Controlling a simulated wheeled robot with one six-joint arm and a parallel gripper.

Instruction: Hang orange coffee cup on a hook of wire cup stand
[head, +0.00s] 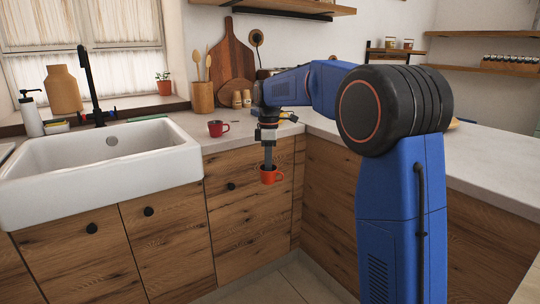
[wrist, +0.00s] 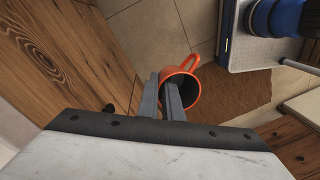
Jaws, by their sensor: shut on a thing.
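The orange coffee cup (head: 272,177) hangs in the air in front of the wooden cabinet fronts, below counter height. My gripper (head: 268,162) points down and is shut on its wall. In the wrist view the cup (wrist: 194,88) shows its open mouth and its handle, which points away from the fingers. My gripper's fingers (wrist: 162,82) are at the near side of the rim, one seemingly inside the cup. I cannot make out the wire cup stand in either view.
A red mug (head: 217,128) stands on the counter left of my arm. Behind it are a utensil pot (head: 203,97) and cutting boards (head: 231,62). A white sink (head: 100,160) is at left. The right-hand counter (head: 490,172) looks largely clear, partly hidden by my arm.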

